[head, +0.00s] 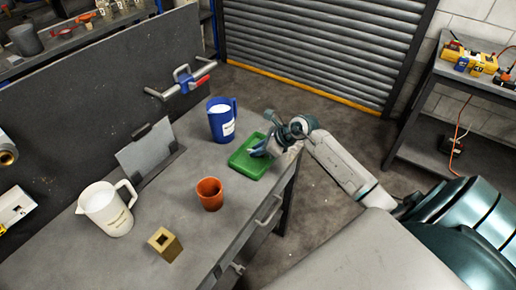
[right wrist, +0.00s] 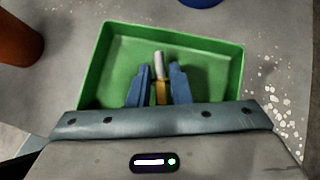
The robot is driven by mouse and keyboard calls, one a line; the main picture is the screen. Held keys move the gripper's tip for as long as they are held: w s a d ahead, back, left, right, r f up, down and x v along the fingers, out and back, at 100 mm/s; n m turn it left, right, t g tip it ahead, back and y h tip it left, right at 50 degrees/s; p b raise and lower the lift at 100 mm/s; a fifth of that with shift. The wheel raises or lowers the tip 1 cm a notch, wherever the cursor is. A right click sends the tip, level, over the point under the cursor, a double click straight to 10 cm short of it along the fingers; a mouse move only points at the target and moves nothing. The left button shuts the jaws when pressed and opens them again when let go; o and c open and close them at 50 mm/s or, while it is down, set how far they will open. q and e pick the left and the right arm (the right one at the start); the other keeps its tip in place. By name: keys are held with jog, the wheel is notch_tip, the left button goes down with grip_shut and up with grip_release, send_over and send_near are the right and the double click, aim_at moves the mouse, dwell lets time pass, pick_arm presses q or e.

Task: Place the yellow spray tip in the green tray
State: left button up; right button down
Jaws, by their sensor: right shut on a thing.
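The yellow spray tip (right wrist: 161,92) shows in the right wrist view, with a pale grey end pointing away from me. My right gripper (right wrist: 160,84) is shut on it, one blue finger on each side. The green tray (right wrist: 102,54) lies behind and below the fingers in that view. In the head view my right gripper (head: 258,148) is over the green tray (head: 247,171) at the bench's right edge. I cannot tell whether the tip touches the tray floor. The tip is too small to make out in the head view. My left gripper is not in view.
A blue jug (head: 221,122) stands just behind the tray, and an orange-brown cup (head: 210,194) stands in front of it. A white jug (head: 105,209), a brass-coloured square block (head: 165,244) and a grey plate on a stand (head: 147,149) are further left on the bench.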

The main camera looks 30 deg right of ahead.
jog(key=shift+f, duration=0.35)
jog(key=shift+s+f, duration=0.1)
jog(key=shift+f, duration=0.15)
jog(key=c, duration=1.3)
grip_release()
jog(key=shift+r, duration=0.2)
jog(key=shift+b+v, duration=1.95)
jog(key=shift+v, duration=4)
